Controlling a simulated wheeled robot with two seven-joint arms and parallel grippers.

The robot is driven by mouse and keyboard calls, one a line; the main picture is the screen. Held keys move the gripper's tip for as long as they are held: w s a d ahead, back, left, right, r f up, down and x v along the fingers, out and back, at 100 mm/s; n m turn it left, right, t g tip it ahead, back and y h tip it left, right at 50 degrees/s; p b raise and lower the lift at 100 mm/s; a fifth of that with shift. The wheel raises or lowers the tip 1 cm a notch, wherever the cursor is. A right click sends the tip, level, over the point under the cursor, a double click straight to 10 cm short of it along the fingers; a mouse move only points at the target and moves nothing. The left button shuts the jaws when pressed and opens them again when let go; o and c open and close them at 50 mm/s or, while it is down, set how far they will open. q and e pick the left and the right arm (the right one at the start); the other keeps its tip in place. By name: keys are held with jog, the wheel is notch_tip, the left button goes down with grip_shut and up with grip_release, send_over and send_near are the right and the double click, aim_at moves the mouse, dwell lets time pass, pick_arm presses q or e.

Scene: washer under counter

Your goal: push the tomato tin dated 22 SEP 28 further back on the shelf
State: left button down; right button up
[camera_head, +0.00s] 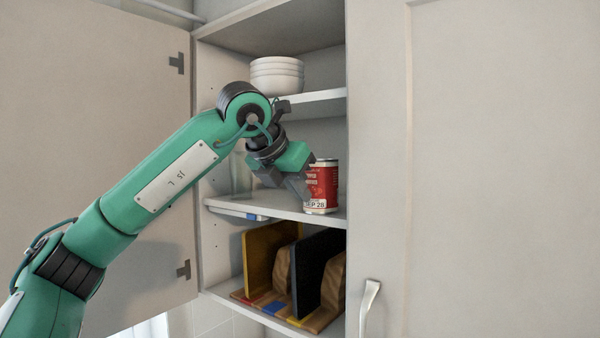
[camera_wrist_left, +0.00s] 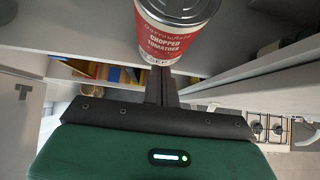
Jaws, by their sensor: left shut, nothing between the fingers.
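The tomato tin (camera_head: 323,184), red with a white band, stands upright on the middle shelf (camera_head: 265,207), near its front edge at the right. Its label reads "SEP 28" in part; the left of the date is hidden by my gripper. In the left wrist view the tin (camera_wrist_left: 175,32) shows "CHOPPED TOMATOES" and is cut off at the top. My left gripper (camera_head: 302,190) is shut and empty, its fingertips right at the front left of the tin. The shut fingers (camera_wrist_left: 161,82) overlap the tin's lower edge; I cannot tell whether they touch it. My right gripper is not in view.
White bowls (camera_head: 276,75) are stacked on the shelf above. A clear glass (camera_head: 240,175) stands partly behind my arm. Boards (camera_head: 270,260) stand in a rack on the lower shelf. The open door (camera_head: 100,100) is at the left, a closed door (camera_head: 490,170) at the right.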

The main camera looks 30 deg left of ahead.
aim_at(337, 183)
pick_arm(q)
jog(key=shift+w, duration=0.3)
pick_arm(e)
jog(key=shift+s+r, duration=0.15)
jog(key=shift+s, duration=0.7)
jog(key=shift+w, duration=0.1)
